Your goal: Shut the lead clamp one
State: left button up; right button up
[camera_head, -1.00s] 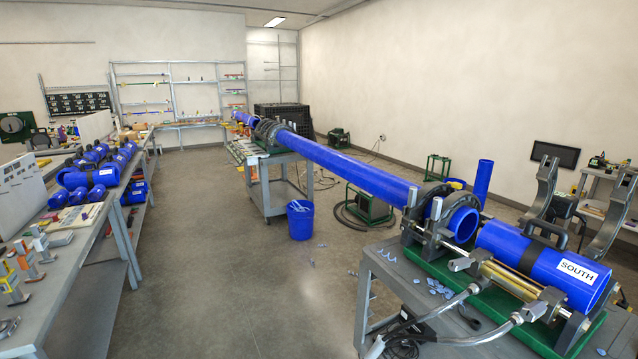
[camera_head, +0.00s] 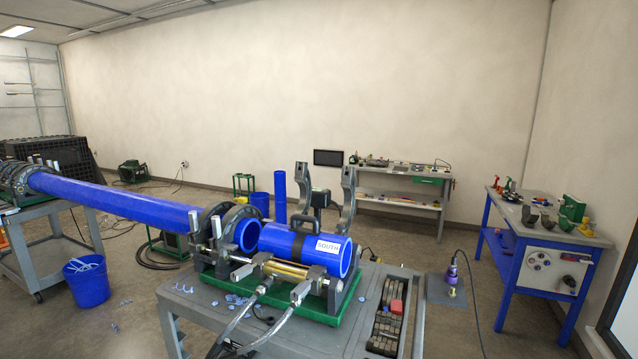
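The fusion machine stands on the grey cart (camera_head: 200,318). Two dark clamp upper jaws, one on the left (camera_head: 301,188) and one on the right (camera_head: 347,200), stand raised and open behind the short blue pipe (camera_head: 312,250) labelled SOUTH. I cannot tell which of them is lead clamp one. The short pipe lies in the machine with a black handled strap (camera_head: 299,238) around it. Clamps farther left (camera_head: 215,228) are closed around the long blue pipe (camera_head: 120,202). A gap shows between the facing pipe ends. Neither of my grippers is in view.
Hoses (camera_head: 240,325) hang from the cart's front. A tray of dark blocks (camera_head: 385,330) lies at its right end. A blue bucket (camera_head: 88,282) stands on the floor at left.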

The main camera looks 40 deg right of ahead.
aim_at(302, 177)
jog(key=k+l+u, duration=0.1)
jog(key=k+l, duration=0.2)
jog(key=l, duration=0.25)
jog(key=k+l, duration=0.3)
jog(key=l, duration=0.25)
jog(key=k+l+u, duration=0.15)
jog(key=k+l, duration=0.2)
jog(key=l, duration=0.2)
jog(key=k+l, duration=0.35)
jog(key=l, duration=0.15)
jog(key=l+u, duration=0.2)
jog(key=l, duration=1)
jog(key=l+u, duration=0.2)
jog(key=l, duration=1)
jog(key=i+l, duration=0.15)
jog(key=l, duration=0.2)
jog(key=i+l, duration=0.15)
jog(key=l, duration=0.2)
jog(key=i+l+u, duration=0.1)
jog(key=l, duration=0.25)
jog(key=i+l, duration=0.2)
jog(key=l, duration=0.2)
jog(key=i+l+u, duration=0.1)
jog(key=l, duration=0.25)
jog(key=i+l, duration=0.15)
jog(key=l, duration=0.25)
jog(key=i+l, duration=0.15)
jog(key=l, duration=0.2)
jog(key=u, duration=0.05)
